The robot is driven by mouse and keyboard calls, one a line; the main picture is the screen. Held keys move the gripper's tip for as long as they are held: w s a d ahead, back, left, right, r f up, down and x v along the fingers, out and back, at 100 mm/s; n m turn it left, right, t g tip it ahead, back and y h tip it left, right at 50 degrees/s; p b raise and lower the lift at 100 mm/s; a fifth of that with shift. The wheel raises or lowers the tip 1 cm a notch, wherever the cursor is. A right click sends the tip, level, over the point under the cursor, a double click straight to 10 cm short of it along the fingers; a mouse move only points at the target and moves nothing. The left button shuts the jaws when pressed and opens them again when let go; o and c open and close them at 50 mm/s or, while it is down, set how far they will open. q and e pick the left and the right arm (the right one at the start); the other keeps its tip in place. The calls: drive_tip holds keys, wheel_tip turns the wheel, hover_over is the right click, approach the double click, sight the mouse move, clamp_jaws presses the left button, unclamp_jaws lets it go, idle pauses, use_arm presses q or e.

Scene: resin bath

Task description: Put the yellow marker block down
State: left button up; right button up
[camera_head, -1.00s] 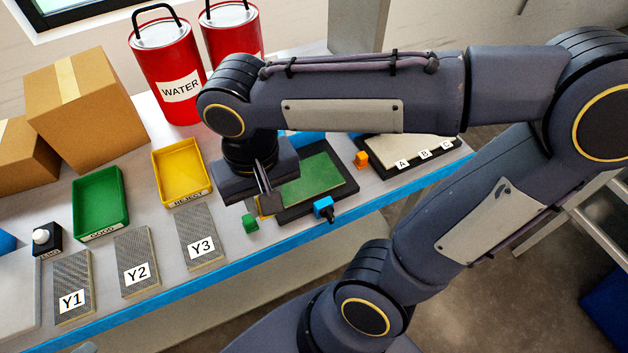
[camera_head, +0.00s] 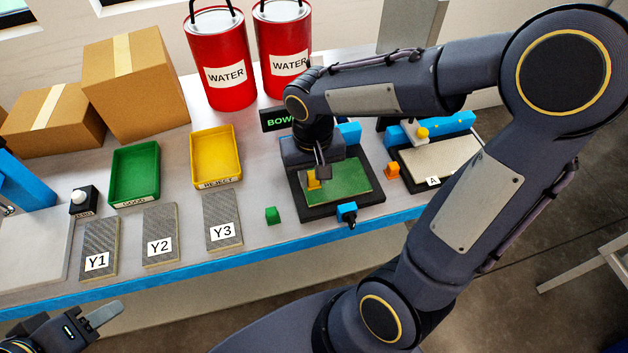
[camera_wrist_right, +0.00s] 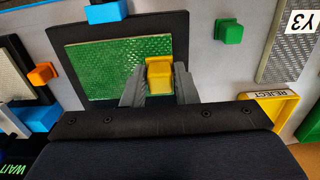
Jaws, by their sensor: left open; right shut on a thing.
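My right gripper (camera_head: 318,172) is shut on the yellow marker block (camera_head: 313,180) at the left part of the green panel (camera_head: 345,183). In the right wrist view the yellow block (camera_wrist_right: 159,76) sits between the two fingers (camera_wrist_right: 159,90), at the edge of the green panel (camera_wrist_right: 110,65). I cannot tell whether the block touches the panel. The panel lies on a black base (camera_head: 372,195). My left gripper (camera_head: 85,318) is open and empty at the lower left, in front of the table.
A green block (camera_head: 272,215) and panel Y3 (camera_head: 222,220) lie left of the black base. An orange block (camera_head: 392,171) and a blue clamp-like part (camera_head: 347,211) are near its right and front. Yellow REJECT (camera_head: 215,157) and green GOOD (camera_head: 135,172) trays stand behind the panels.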

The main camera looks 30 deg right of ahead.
sight(313, 184)
drive_tip(key=shift+w+d+f, duration=0.1)
drive_tip(key=shift+d+f, duration=0.05)
drive_tip(key=shift+f, duration=0.8)
drive_tip(key=shift+w+d+f, duration=0.1)
drive_tip(key=shift+f, duration=0.8)
drive_tip(key=shift+f+b, duration=0.2)
drive_tip(key=shift+b, duration=0.2)
drive_tip(key=o, duration=0.9)
drive_tip(key=shift+o, duration=0.2)
